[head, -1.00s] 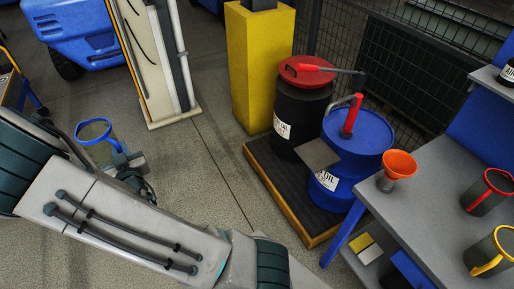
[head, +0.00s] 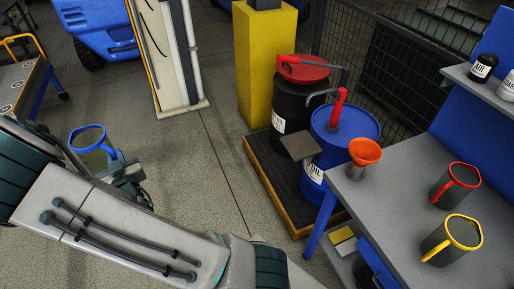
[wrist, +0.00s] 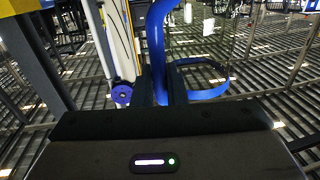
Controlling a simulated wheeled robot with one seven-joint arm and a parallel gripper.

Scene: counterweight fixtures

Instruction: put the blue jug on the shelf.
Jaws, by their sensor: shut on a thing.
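The blue jug (head: 90,138) has a blue rim and handle and a dark, see-through body. It is held up over the open floor at the left of the head view. My gripper (head: 124,166) is shut on its handle, at the jug's right side. In the wrist view the blue handle (wrist: 156,50) stands between the fingers, with the blue rim (wrist: 205,80) to its right. The shelf (head: 468,78) is a grey ledge on the blue back panel at the upper right of the head view. It carries a dark bottle (head: 483,67) and a white one (head: 508,88).
A grey workbench (head: 400,190) below the shelf holds an orange funnel (head: 365,152), a red-rimmed jug (head: 455,184) and a yellow-rimmed jug (head: 451,240). A blue drum (head: 350,135) and a black drum (head: 297,105) stand on a pallet. Floor between jug and pallet is clear.

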